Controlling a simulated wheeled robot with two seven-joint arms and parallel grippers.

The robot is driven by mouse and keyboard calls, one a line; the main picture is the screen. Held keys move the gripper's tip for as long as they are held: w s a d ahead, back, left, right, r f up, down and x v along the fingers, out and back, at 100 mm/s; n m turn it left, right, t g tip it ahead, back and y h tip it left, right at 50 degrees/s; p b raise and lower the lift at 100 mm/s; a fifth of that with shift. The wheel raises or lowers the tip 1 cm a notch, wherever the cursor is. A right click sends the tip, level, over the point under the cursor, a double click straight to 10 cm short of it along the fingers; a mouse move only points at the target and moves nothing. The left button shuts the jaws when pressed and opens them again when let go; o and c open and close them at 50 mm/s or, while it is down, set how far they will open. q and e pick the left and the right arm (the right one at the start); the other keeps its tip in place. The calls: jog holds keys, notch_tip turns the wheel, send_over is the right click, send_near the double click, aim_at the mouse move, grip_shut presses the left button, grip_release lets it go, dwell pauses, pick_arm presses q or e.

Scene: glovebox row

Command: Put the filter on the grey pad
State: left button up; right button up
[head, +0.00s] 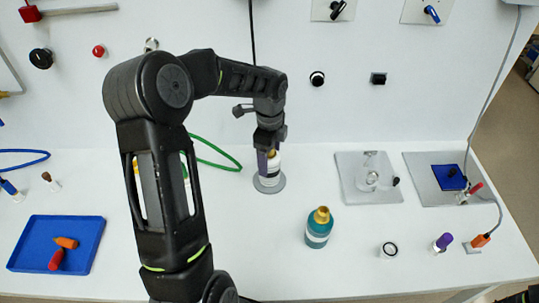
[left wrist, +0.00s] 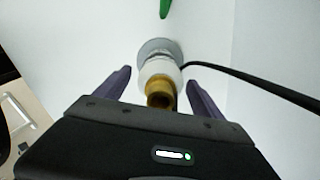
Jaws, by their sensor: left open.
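The filter, as I take it, is a white upright cylinder (head: 271,177) with a brass-coloured top. It stands on a round grey pad (head: 282,186), whose rim shows around its base. My left gripper (head: 269,150) is above it, pointing down, with its fingers on either side of the top. In the left wrist view my left gripper (left wrist: 160,90) is open, and the filter (left wrist: 160,68) stands between the purple-grey fingers with a gap on both sides. The grey pad (left wrist: 150,48) shows behind it there.
A teal bottle (head: 318,236) with a gold cap stands to the right, nearer the front. Grey plates (head: 380,193) with fittings are further right. A blue tray (head: 30,251) with orange and red pieces is at the left. A black cable (left wrist: 260,84) passes close by the filter.

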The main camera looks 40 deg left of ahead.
pick_arm(q)
jog(key=shift+r, duration=0.5)
notch_tip(320, 180, up, 10)
jog(key=shift+r+b, duration=0.15)
jog(key=shift+b, duration=1.1)
jog(key=shift+r, duration=0.55)
